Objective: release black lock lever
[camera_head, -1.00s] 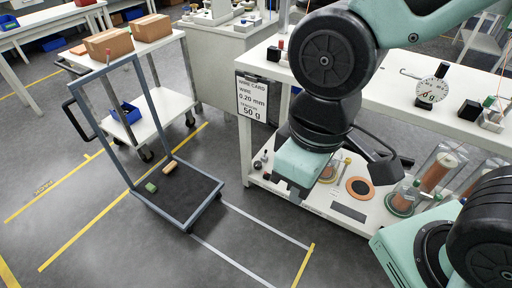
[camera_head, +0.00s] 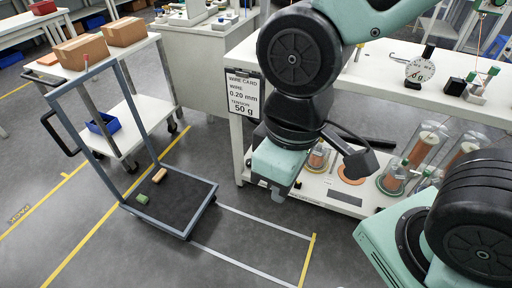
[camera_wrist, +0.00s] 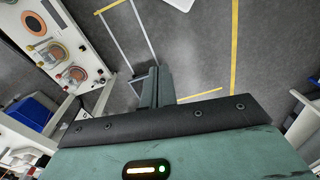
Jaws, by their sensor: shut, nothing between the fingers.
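My gripper (camera_head: 279,186) hangs over the floor in front of the white bench, at about lower-shelf height. Its mint housing covers part of the shelf in the head view. In the wrist view my gripper (camera_wrist: 155,88) has its fingers together, with nothing between them, and grey floor beyond. I cannot identify a black lock lever for certain in either view. A dark bar lies on the shelf behind my wrist, partly hidden, and I cannot tell what it is.
The white bench (camera_head: 390,75) carries a dial gauge (camera_head: 421,66); spools stand on its lower shelf. A wire card (camera_head: 243,93) hangs at its corner. A platform trolley (camera_head: 180,200) with a green and a tan block stands left. Taped floor between is clear.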

